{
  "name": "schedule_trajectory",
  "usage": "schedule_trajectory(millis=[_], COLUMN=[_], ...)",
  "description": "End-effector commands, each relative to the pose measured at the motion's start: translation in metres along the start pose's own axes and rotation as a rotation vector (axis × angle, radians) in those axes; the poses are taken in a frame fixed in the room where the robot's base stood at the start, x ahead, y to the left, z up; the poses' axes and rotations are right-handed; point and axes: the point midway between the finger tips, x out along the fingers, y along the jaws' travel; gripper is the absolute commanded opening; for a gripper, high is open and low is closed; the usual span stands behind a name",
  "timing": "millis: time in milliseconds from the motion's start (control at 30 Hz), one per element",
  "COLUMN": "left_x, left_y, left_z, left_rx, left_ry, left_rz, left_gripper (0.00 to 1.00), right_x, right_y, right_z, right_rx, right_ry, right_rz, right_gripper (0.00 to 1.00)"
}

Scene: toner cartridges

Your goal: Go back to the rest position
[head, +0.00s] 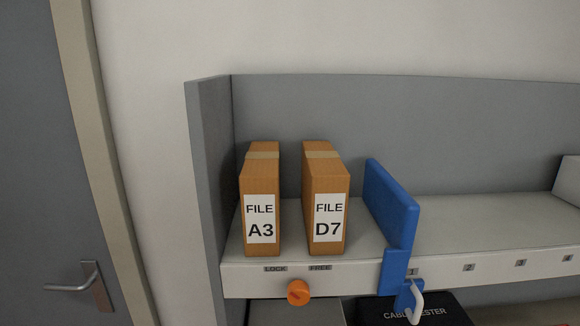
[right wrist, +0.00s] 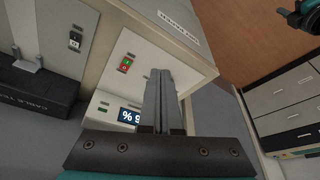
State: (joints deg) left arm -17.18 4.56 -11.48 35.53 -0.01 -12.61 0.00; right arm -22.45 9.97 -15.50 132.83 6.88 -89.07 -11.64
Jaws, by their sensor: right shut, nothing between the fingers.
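In the right wrist view my right gripper (right wrist: 158,98) points up the picture, its two fingers together with nothing between them. Behind the fingers is a pale panel with a red and green switch (right wrist: 125,63). A small display (right wrist: 128,115) is partly covered by the fingers. No gripper shows in the head view, and my left gripper is in neither view.
In the head view a shelf (head: 480,207) holds two brown file boxes, A3 (head: 260,190) and D7 (head: 327,185), and a blue divider (head: 392,205). An orange knob (head: 298,292) is on its front. A black case (head: 440,312) is below. A door (head: 35,150) is left.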

Motion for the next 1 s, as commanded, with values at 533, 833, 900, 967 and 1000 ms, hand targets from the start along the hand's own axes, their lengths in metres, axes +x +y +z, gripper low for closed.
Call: schedule_trajectory(millis=[533,833,900,967,1000], left_x=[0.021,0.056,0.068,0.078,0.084], left_y=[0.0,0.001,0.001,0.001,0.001], left_z=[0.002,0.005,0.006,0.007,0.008], left_rx=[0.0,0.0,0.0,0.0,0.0], left_ry=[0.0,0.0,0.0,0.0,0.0], left_rz=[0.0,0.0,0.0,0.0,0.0], left_gripper=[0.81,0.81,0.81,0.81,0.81], right_x=[0.022,0.125,0.158,0.185,0.203], right_y=[0.034,0.033,0.031,0.029,0.027], right_z=[0.068,0.103,0.117,0.13,0.139], right_rx=[0.355,0.35,0.348,0.347,0.346], right_ry=[-0.063,-0.098,-0.109,-0.118,-0.124], right_rz=[0.143,0.129,0.125,0.121,0.119], right_gripper=[0.0,0.0,0.0,0.0,0.0])
